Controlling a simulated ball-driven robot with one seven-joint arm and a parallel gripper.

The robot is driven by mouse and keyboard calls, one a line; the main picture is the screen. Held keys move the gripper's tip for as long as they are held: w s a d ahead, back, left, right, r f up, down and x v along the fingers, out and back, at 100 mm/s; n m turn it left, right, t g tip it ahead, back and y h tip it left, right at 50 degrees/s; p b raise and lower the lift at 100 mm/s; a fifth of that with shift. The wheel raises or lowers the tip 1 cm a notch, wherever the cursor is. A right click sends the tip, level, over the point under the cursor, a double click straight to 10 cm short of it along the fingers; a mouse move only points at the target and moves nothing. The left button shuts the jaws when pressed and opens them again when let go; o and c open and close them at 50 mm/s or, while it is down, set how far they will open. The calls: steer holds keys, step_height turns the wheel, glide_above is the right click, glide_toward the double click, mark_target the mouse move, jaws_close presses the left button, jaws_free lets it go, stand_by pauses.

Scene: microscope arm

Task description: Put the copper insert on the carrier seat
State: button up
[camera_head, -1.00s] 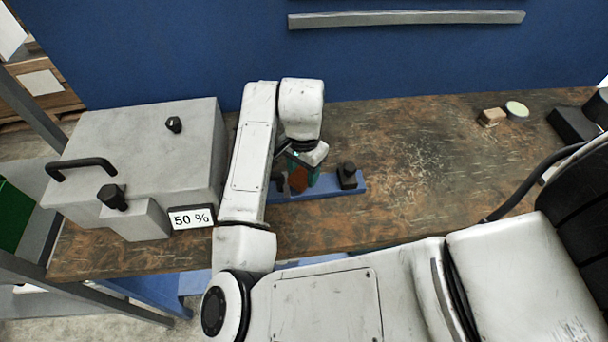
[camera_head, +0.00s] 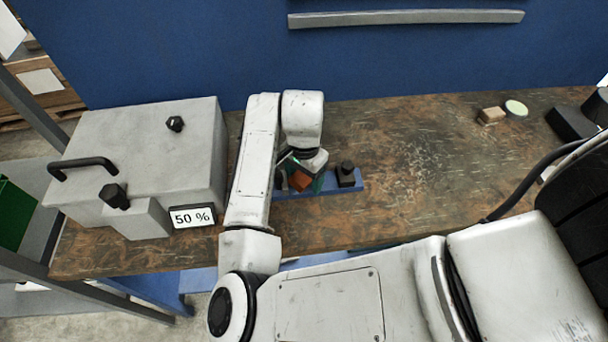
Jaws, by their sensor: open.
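The copper insert (camera_head: 299,181) shows as a small orange-brown block at the left part of the blue carrier (camera_head: 349,186). It is partly covered by my gripper (camera_head: 303,176), which is right above and around it. My gripper's jaws are open, with a teal finger showing to the right of the insert. The carrier is a long blue bar on the bench, and a black knob-like block (camera_head: 346,174) stands on its right end. The seat is hidden or too small to make out, and I cannot tell whether the insert rests on it or whether a finger touches it.
A large grey box (camera_head: 150,140) with black handle and knobs stands at left, its display (camera_head: 193,217) reading 50 %. A tan block (camera_head: 491,116) and a round pale-topped piece (camera_head: 516,109) lie at back right. The bench (camera_head: 430,175) right of the carrier is clear.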

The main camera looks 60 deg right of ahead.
mark_target(305, 176)
step_height(305, 176, up, 12)
steer(key=shift+b, duration=0.4)
steer(key=shift+s, duration=0.1)
